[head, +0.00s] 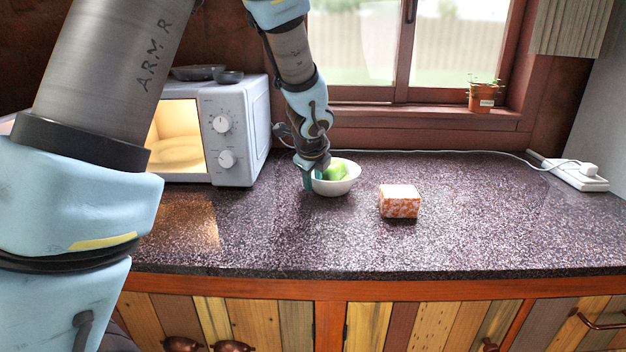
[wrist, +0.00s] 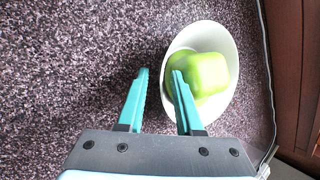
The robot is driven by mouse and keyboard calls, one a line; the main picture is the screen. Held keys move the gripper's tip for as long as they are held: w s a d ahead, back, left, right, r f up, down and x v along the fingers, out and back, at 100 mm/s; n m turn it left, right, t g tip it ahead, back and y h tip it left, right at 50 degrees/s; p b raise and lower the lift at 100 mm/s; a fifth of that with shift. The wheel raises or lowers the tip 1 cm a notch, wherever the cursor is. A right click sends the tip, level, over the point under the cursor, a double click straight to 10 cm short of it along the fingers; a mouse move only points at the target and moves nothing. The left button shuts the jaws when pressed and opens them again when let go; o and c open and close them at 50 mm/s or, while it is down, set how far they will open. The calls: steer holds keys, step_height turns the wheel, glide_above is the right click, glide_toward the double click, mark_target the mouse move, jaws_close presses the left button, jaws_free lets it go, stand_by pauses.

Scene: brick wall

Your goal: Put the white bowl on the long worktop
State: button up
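The white bowl (head: 334,187) stands on the long worktop (head: 290,235), left of the middle, with a green pepper-like item (head: 336,171) in it. The bowl also shows in the wrist view (wrist: 229,56), with the green item (wrist: 208,75) inside. My gripper (head: 309,183) is at the bowl's left side in the head view, pointing down. In the wrist view my gripper (wrist: 160,73) is open: one teal finger is outside the bowl's wall and the other is over the inside, beside the green item. Whether the fingers touch the bowl I cannot tell.
A patterned box-shaped block (head: 399,202) sits right of the bowl. A lit microwave (head: 235,130) stands to the left, with dark dishes on top. A power strip (head: 575,175) and its cable run along the back. The worktop's right and front areas are clear.

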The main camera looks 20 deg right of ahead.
steer(key=v, duration=1.2)
steer(key=a+f+n+g+y, duration=0.1)
steer(key=a+f+n, duration=0.1)
steer(key=a+n, duration=0.5)
steer(key=s+a+f+n+g+y, duration=0.1)
steer(key=a+f+n, duration=0.2)
steer(key=a+n, duration=0.4)
steer(key=a+f+n+g, duration=0.1)
steer(key=a+f+n, duration=0.2)
steer(key=a, duration=0.9)
steer(key=shift+s+n+y, duration=0.2)
steer(key=shift+n, duration=0.75)
steer(key=shift+s+n+y, duration=0.2)
steer(key=shift+n, duration=0.75)
steer(key=s+a+f+n+g, duration=0.1)
steer(key=s+a+f+n, duration=0.1)
steer(key=s+a+n, duration=0.3)
steer(key=a+n, duration=0.1)
steer(key=n, duration=0.2)
steer(key=shift+a+n, duration=0.25)
steer(key=shift+n, duration=0.05)
